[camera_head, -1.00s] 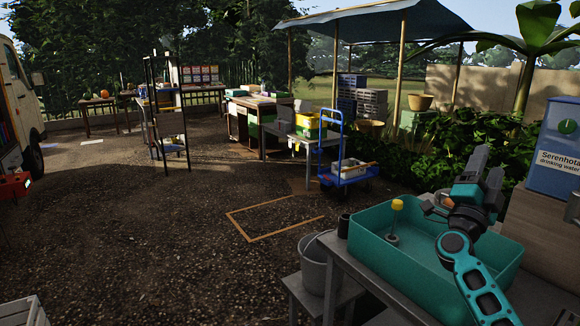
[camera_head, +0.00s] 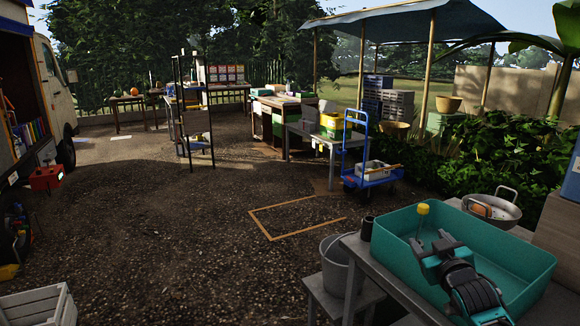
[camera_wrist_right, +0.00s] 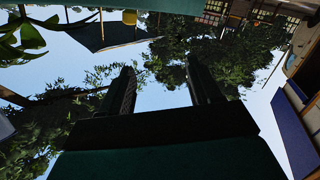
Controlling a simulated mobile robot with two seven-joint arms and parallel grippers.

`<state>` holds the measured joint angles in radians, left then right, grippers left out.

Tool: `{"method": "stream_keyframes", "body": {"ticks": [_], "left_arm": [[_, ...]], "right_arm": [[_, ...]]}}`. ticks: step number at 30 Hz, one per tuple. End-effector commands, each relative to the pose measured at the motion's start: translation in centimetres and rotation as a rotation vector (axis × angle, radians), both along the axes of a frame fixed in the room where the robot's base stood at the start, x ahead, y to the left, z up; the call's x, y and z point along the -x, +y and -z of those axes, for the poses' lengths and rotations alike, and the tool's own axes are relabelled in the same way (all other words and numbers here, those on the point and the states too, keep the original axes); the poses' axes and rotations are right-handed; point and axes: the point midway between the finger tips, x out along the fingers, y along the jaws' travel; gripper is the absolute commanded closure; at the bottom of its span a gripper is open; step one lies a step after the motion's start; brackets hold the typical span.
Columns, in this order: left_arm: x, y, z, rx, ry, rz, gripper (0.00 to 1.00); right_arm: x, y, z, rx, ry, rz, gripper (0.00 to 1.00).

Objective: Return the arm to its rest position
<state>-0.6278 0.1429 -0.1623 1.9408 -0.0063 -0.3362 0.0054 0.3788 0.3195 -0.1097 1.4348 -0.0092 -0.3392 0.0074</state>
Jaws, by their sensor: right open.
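My right arm comes in from the lower right of the head view. Its gripper (camera_head: 430,246) is in front of the teal basin (camera_head: 520,256) as I see it, with the fingers pointing up and left. In the right wrist view the two fingers (camera_wrist_right: 163,88) stand apart with only sky and trees between them, so the gripper is open and empty. I cannot tell how far the gripper is from the basin. My left gripper is not in either view.
A yellow-topped object (camera_head: 423,209) stands in the basin. A metal pan (camera_head: 497,213) is behind the basin. A bucket (camera_head: 340,270) stands left of the basin's table. A blue cart (camera_head: 370,177) is farther back. The gravel ground at left centre is clear.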

Motion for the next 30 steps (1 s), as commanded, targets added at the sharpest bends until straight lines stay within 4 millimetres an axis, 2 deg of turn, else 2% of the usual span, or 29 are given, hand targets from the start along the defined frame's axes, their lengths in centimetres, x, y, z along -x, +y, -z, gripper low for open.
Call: {"method": "stream_keyframes", "body": {"ticks": [1,5,8,12,15,18,22,25,30], "left_arm": [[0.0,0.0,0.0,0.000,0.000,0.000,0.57],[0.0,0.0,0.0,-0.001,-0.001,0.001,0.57],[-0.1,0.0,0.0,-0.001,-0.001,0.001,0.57],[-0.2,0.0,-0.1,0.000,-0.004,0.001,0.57],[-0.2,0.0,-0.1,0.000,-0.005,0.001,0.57],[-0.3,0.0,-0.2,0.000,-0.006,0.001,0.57],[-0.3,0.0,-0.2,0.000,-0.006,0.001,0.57],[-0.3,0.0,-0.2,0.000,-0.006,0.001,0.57],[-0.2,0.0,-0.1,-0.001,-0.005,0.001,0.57]], "right_arm": [[1.4,1.0,2.2,-0.008,0.031,-0.015,0.37],[5.5,3.5,7.5,-0.035,0.109,-0.052,0.37],[9.8,5.7,11.7,-0.065,0.180,-0.081,0.37],[16.8,8.7,16.7,-0.118,0.284,-0.113,0.37],[22.1,10.6,19.3,-0.159,0.357,-0.130,0.37],[26.8,12.1,21.0,-0.198,0.420,-0.137,0.37],[31.3,13.4,22.0,-0.237,0.479,-0.138,0.37],[33.2,13.9,22.3,-0.254,0.505,-0.137,0.37],[34.1,14.1,22.4,-0.263,0.517,-0.136,0.37]]}}
